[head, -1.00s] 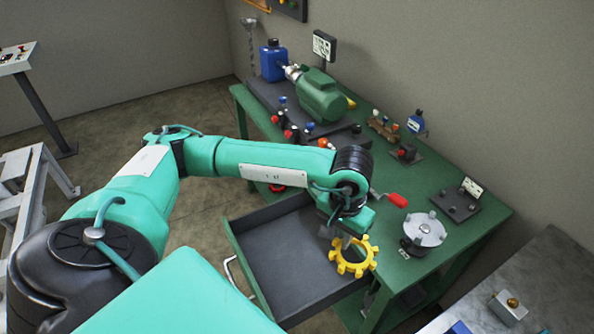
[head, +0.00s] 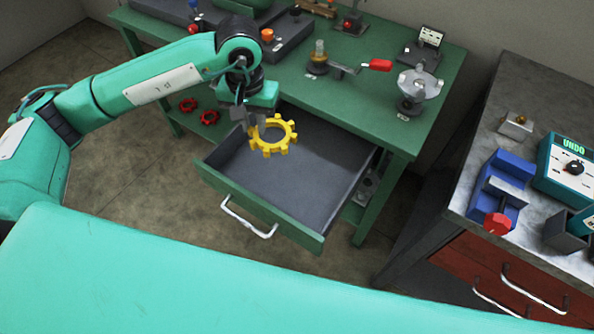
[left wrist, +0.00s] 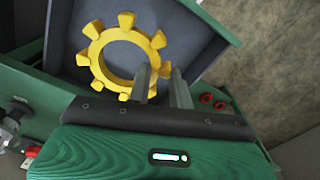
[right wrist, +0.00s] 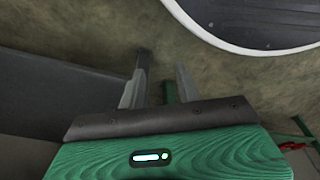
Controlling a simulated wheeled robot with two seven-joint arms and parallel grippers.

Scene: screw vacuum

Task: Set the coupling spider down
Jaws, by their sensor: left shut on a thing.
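The coupling spider is a yellow toothed ring (head: 291,134); it also shows in the left wrist view (left wrist: 96,56). My left gripper (head: 258,124) is shut on its rim, at the ring's left side in the head view. The spider is held above the open grey drawer (head: 313,175) of the green workbench, and appears clear of the drawer floor. In the left wrist view my left fingers (left wrist: 160,78) are at the ring's lower right edge. My right gripper (right wrist: 162,65) has its fingers apart with nothing between them, over bare floor.
The bench top (head: 340,105) carries a grey-topped round fixture (head: 418,84) and a red-handled lever (head: 375,66). Two red toothed rings (head: 198,111) lie low under the bench. A grey-topped cabinet (head: 480,150) with a blue vise (head: 500,182) stands at right. The drawer's visible floor is clear.

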